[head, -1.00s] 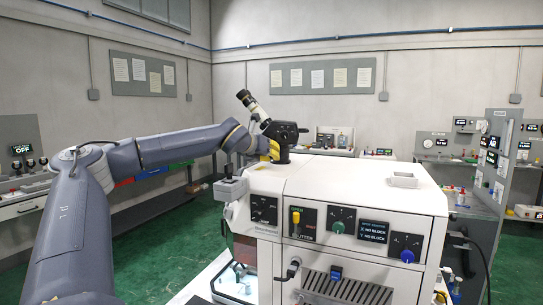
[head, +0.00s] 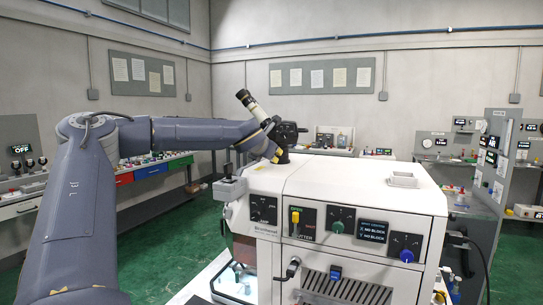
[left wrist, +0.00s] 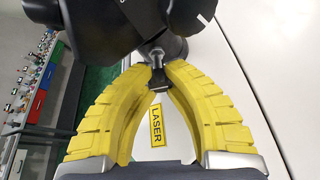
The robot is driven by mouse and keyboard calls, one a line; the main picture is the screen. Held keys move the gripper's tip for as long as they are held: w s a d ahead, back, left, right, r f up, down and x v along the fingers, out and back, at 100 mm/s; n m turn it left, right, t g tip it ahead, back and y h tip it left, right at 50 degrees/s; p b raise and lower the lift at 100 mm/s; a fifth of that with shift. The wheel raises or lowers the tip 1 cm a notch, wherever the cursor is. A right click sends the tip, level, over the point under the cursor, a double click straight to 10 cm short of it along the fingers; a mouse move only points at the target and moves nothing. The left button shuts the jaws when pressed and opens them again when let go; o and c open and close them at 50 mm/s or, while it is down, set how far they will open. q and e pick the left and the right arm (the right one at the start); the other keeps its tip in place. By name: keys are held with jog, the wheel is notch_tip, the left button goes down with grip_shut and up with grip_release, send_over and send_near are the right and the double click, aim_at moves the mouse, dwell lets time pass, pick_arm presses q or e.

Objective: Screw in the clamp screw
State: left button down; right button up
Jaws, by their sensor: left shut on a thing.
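The clamp screw (left wrist: 157,76) is a small dark screw on the black post under the black optical head (head: 287,133). In the left wrist view, the yellow fingers of my left gripper (left wrist: 157,72) close on it from both sides. In the head view, my left gripper (head: 276,156) is at the foot of the black head, on top of the white machine (head: 350,184). The screw is too small to make out there. How deep it sits in the post cannot be seen. My right gripper is not in view.
A black and white eyepiece tube (head: 251,104) rises from the head, close above my gripper. A yellow LASER label (left wrist: 157,127) lies on the machine top. A grey box (head: 229,188) stands at the machine's left edge. The machine top right of the post is mostly clear.

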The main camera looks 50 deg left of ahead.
pick_arm(q)
jog(key=shift+r, duration=0.15)
dwell(0.3)
jog(key=c, duration=1.2)
grip_release()
jog(key=shift+v, duration=6)
jog(key=shift+o, duration=0.3)
jog(key=shift+d, duration=0.15)
